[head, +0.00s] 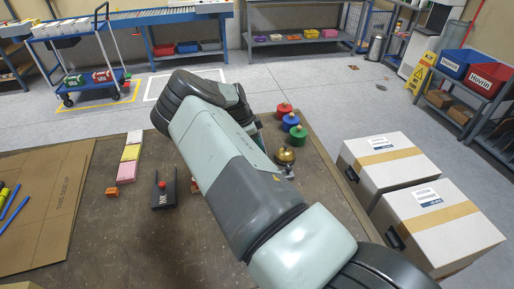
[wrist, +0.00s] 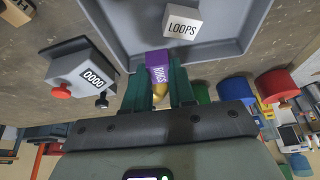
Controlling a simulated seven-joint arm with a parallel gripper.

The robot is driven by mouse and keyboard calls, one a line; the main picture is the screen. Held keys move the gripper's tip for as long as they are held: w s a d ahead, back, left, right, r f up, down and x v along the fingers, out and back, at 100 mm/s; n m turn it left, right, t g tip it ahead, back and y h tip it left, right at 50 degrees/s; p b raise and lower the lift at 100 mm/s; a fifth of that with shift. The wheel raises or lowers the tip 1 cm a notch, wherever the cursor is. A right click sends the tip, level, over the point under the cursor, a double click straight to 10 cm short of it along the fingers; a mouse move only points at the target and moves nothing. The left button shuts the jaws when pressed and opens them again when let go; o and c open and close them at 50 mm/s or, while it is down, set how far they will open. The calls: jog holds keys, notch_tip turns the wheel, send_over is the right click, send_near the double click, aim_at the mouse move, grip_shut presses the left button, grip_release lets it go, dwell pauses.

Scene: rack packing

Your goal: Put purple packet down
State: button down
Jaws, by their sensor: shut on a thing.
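The purple packet (wrist: 157,70), lettered RINGS, is held between the two dark green fingers of my gripper (wrist: 157,77) in the wrist view. My gripper is shut on it. The packet shows against the near edge of a grey tray (wrist: 105,22); I cannot tell whether it touches the tray. A white packet (wrist: 182,20) lettered LOOPS lies in the tray, just beyond the purple one. In the head view my arm hides the gripper, the purple packet and the tray.
A box with a red knob (wrist: 75,72) stands beside the tray; it also shows in the head view (head: 164,196). Red (head: 284,110), blue (head: 298,132) and green lidded pots and a brass one (head: 285,156) stand right of my arm. Two cartons (head: 388,165) stand farther right.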

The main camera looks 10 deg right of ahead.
jog(key=shift+f, duration=1.35)
jog(key=shift+f, duration=0.1)
jog(key=c, duration=0.9)
grip_release()
jog(key=shift+c, duration=0.2)
